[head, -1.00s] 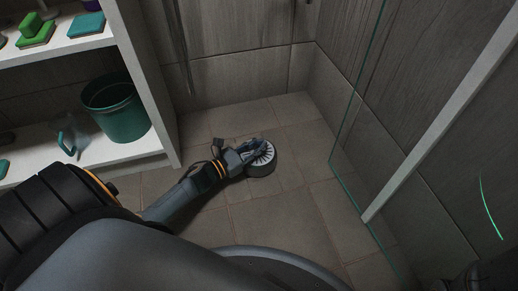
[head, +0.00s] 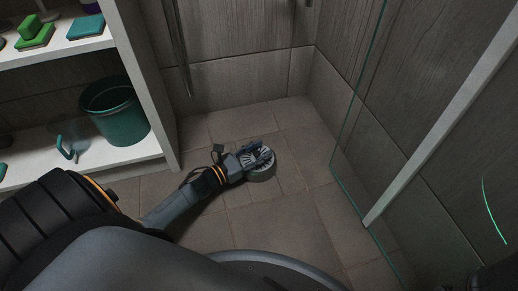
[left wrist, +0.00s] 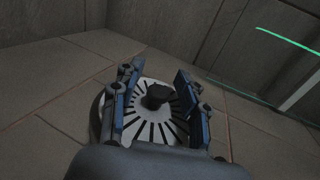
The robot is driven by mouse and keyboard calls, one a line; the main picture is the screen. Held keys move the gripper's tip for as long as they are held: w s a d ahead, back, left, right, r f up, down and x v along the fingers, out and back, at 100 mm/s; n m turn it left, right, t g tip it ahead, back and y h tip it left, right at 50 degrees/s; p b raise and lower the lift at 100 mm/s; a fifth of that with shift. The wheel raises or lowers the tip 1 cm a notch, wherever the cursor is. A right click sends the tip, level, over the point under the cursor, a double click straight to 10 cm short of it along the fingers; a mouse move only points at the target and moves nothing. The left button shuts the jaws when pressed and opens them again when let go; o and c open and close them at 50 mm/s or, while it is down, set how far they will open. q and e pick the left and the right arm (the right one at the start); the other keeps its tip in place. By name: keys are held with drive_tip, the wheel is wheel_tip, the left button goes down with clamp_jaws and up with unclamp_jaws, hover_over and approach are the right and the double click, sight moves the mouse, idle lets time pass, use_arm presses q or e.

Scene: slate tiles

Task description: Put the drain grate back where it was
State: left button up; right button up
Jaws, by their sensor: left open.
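The drain grate (head: 264,168) is a round, pale disc with dark radial slots, low over the tiled floor near the corner. In the left wrist view, the grate (left wrist: 172,132) shows a dark knob (left wrist: 155,96) in its middle. My left gripper (head: 264,154) is over the grate. In the left wrist view, its fingers (left wrist: 158,76) are open, one on each side of the knob, with gaps between. The underside of the grate and whatever is beneath it are hidden. My right gripper is not in view.
A white shelf unit (head: 150,85) stands at left, with a green bucket (head: 115,112) and a clear jug with a teal handle (head: 66,147). A glass panel (head: 345,140) with a pale bar (head: 440,130) is at right. Floor tiles (head: 300,215) in front are clear.

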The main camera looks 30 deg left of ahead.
use_arm(q)
drive_tip(key=shift+r, duration=0.25)
drive_tip(key=shift+s+a+r+p, duration=0.1)
drive_tip(key=shift+s+p, duration=0.25)
drive_tip(key=shift+p, duration=0.05)
drive_tip(key=p+v, duration=0.4)
drive_tip(key=v, duration=0.6)
drive_tip(key=shift+s+p, duration=0.3)
drive_tip(key=shift+s, duration=0.05)
drive_tip(key=shift+s+a, duration=0.2)
drive_tip(key=shift+s, duration=0.1)
